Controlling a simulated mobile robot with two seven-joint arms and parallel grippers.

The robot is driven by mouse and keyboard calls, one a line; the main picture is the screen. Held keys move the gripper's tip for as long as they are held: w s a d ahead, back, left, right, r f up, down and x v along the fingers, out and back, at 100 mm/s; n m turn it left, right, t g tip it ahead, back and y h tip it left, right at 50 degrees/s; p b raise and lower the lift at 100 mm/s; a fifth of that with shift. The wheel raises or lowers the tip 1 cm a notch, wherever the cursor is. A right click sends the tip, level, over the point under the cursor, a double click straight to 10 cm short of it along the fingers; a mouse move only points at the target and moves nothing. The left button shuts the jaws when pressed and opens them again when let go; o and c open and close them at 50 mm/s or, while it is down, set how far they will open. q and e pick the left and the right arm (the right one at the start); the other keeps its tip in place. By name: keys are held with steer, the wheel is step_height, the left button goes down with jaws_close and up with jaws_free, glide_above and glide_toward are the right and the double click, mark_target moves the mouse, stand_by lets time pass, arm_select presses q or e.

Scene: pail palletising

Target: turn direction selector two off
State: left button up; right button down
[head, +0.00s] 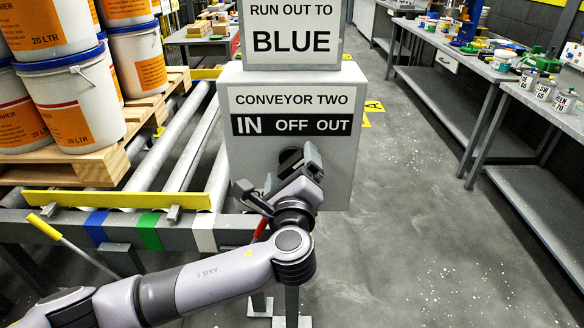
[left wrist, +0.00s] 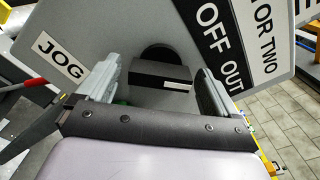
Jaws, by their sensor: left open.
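The conveyor two box (head: 338,180) is a grey panel with the words IN, OFF and OUT on a black strip (head: 292,125); IN is printed largest. Its selector (head: 289,156) is a dark knob below the strip, partly hidden by my left gripper in the head view. In the left wrist view the black knob bar (left wrist: 160,75) stands between the two fingers. My left gripper (head: 291,174) is open, with a finger on each side of the knob and gaps showing. I cannot tell which word the knob points to. My right gripper is not in view.
A JOG label (left wrist: 59,59) is on the same panel. A BLUE sign (head: 292,38) stands above the box. Roller conveyor (head: 165,165) and pallet (head: 90,165) with white pails (head: 72,100) are at left. The floor (head: 420,220) at right is clear, beside benches (head: 455,95).

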arm_select(q)
steer(key=c, duration=1.1)
steer(key=shift+o, duration=0.3)
steer(key=n+b, duration=0.2)
steer(key=n, duration=0.2)
steer(key=shift+f+b, duration=0.2)
steer(key=shift+b, duration=0.15)
steer(key=shift+r+n+b, duration=0.1)
steer(key=shift+n+b, duration=1.15)
steer(key=shift+n, duration=1.15)
steer(key=o, duration=1)
